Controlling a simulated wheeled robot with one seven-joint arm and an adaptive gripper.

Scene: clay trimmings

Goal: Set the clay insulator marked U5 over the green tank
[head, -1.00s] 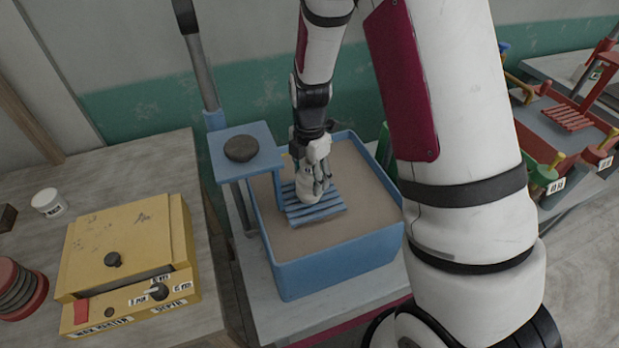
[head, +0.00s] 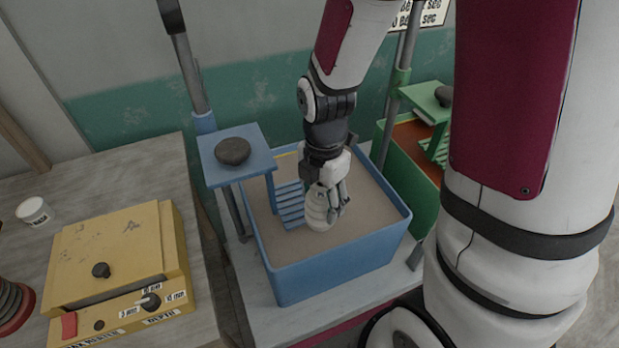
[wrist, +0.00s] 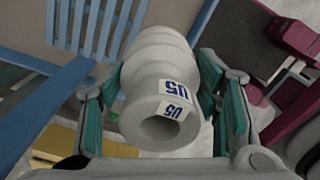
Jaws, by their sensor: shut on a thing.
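My gripper (head: 336,200) is shut on the clay insulator (head: 318,207), a pale ribbed hollow piece. In the wrist view the insulator (wrist: 160,85) lies between the teal finger pads, with two U5 labels and its open bore facing the camera. In the head view it is held above the blue tank (head: 330,275), over the grey-brown contents to the right of the blue slatted rack (head: 291,205). The green tank (head: 409,170) stands behind and to the right of the blue tank, with reddish-brown contents and its own green slatted rack. My arm hides part of it.
A blue post platform with a dark round knob (head: 233,151) stands at the blue tank's left. A green platform (head: 428,102) with a similar knob rises by the green tank. A yellow box (head: 118,258) and a white cup (head: 34,211) sit on the left table.

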